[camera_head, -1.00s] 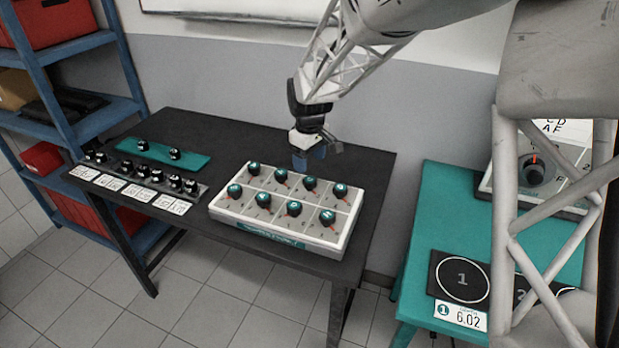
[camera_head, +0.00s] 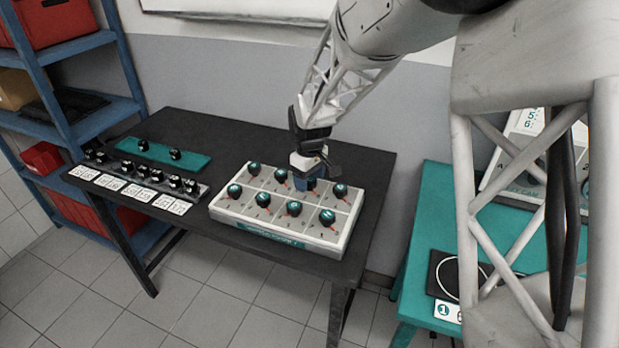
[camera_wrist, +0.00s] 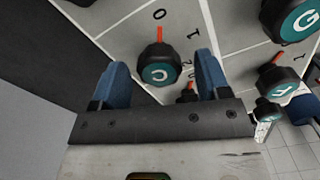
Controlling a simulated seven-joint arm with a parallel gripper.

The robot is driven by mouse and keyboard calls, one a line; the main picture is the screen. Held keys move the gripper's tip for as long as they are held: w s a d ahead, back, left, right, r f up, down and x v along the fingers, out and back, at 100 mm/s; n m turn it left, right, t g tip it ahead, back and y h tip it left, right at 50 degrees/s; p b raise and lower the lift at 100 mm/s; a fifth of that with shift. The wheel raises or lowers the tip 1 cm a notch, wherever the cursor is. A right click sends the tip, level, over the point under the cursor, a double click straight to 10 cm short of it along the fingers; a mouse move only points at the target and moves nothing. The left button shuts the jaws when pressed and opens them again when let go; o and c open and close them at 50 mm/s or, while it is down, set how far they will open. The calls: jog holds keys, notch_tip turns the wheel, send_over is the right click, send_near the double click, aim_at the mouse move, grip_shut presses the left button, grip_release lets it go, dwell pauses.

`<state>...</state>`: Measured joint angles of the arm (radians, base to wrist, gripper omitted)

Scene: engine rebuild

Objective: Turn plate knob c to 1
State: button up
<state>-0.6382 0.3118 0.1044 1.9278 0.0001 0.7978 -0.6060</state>
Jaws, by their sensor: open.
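Plate knob c (camera_wrist: 160,68), a round black knob with a teal cap lettered C, is on the white knob panel (camera_head: 285,238). In the wrist view its red pointer line points at the mark 0, and the mark 1 is to the right of it. My gripper (camera_wrist: 161,66) is open, with one blue finger on each side of the knob in that view. I cannot tell whether the fingers touch it. In the head view my gripper (camera_head: 306,170) is low over the panel's back row and hides most of the knob there.
Other knobs stand close by, such as knob G (camera_wrist: 298,20) in the wrist view. A row of black knobs with white cards (camera_head: 130,190) and a teal mat (camera_head: 165,153) are at the table's left. A teal table (camera_head: 425,235) stands at the right.

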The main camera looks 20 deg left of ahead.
jog(key=c, duration=0.9)
jog(key=shift+m, duration=0.3)
jog(key=m, duration=1.1)
jog(key=o, duration=0.9)
